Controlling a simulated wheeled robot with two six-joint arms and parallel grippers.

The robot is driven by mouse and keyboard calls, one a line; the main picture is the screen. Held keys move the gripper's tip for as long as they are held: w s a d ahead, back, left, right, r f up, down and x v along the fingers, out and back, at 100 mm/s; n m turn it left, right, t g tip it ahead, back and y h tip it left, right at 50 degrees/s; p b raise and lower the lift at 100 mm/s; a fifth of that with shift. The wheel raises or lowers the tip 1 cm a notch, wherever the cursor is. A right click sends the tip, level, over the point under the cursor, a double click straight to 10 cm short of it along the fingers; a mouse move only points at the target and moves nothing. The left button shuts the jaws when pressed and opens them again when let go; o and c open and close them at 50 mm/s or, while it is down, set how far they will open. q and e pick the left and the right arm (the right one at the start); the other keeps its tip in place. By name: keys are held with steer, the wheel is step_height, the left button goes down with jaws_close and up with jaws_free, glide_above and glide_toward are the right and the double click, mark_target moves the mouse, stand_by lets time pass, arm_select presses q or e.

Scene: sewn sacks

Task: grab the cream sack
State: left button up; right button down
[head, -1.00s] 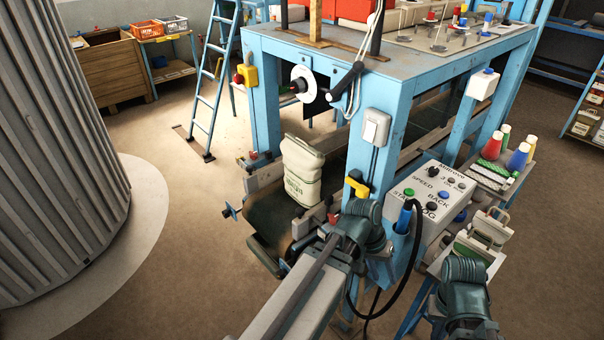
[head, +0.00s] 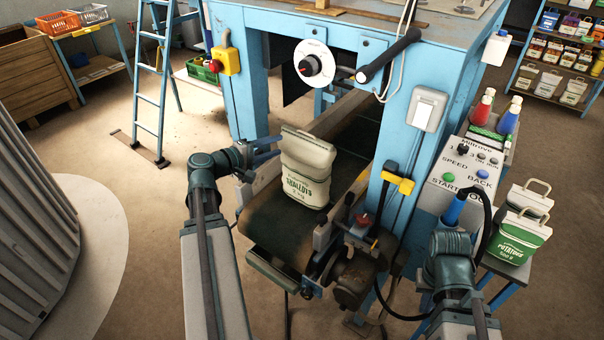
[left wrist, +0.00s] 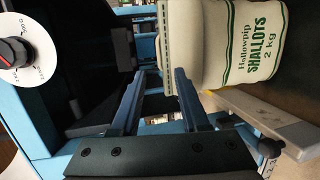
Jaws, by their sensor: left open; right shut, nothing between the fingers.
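The cream sack (head: 306,168) stands upright, leaning slightly, on the dark conveyor belt at its near end. Green print on it reads shallots, 2 kg. My left gripper (head: 268,147) is just left of the sack, near its upper part, with its fingers apart. In the left wrist view the sack (left wrist: 235,45) fills the top right, turned sideways. There the open fingers of my left gripper (left wrist: 160,90) point towards it, with nothing held between them.
A blue machine frame (head: 400,150) rises behind and right of the belt (head: 262,228). A control box (head: 465,165) and small sacks with green labels (head: 522,238) stand on the right. A blue ladder (head: 150,90) stands at the back left. Open floor lies left of the belt.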

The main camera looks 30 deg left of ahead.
arm_select(q)
steer(key=b, duration=0.2)
glide_toward(305, 133)
steer(key=shift+d+x, duration=0.2)
steer(key=shift+x, duration=1.1)
steer(key=shift+d+x, duration=0.15)
steer(key=shift+x, duration=1.15)
steer(key=shift+a+x, duration=0.1)
steer(key=shift+x, duration=1.2)
steer(key=shift+a+x, duration=0.15)
steer(key=shift+x, duration=1.1)
jaws_close()
steer(key=shift+f, duration=0.1)
